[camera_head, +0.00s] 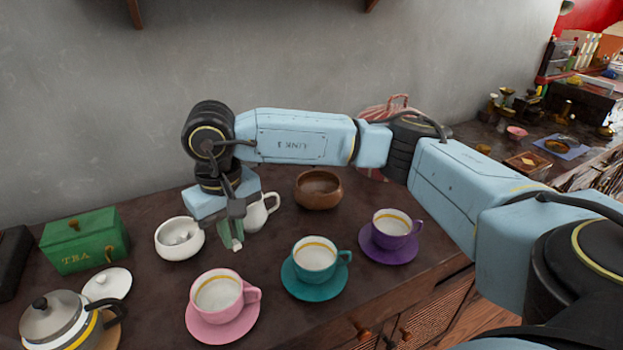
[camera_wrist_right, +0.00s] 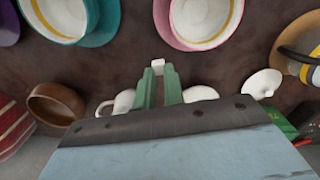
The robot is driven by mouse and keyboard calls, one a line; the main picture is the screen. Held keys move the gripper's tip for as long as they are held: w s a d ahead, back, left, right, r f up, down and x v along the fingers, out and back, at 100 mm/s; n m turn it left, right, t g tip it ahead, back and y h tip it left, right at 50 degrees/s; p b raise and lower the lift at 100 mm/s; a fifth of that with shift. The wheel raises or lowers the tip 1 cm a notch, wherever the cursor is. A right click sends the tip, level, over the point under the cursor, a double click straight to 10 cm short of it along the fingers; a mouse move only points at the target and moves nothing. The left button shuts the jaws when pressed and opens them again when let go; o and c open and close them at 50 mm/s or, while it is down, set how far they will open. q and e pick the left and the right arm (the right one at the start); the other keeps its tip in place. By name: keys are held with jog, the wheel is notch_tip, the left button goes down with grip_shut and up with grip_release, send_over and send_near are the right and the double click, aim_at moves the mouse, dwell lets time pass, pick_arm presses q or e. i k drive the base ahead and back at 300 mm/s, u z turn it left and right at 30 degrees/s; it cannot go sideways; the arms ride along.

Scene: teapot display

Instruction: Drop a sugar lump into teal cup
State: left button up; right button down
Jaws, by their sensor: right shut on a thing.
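The teal cup (camera_head: 314,256) stands upright on its teal saucer (camera_head: 301,286) near the middle front of the table; it also shows at the top left of the right wrist view (camera_wrist_right: 66,18). My right gripper (camera_head: 235,243) points down, left of the teal cup and behind the pink cup (camera_head: 218,293). In the right wrist view its green fingers (camera_wrist_right: 160,75) are shut on a white sugar lump (camera_wrist_right: 158,63) at their tips. The white sugar bowl (camera_head: 180,240) is just left of the gripper, with pale lumps inside. My left gripper is not in view.
The purple cup (camera_head: 390,227) is right of the teal cup. A white jug (camera_head: 262,212) and a brown wooden bowl (camera_head: 318,190) stand behind. A green tea box (camera_head: 84,241), a white lid (camera_head: 108,284) and a kettle (camera_head: 58,318) are at left.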

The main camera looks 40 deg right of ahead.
aim_at(321, 265)
jog(key=k, duration=0.35)
jog(key=u, duration=1.35)
jog(key=k, duration=1.1)
jog(key=z, duration=1.35)
jog(key=i, duration=1)
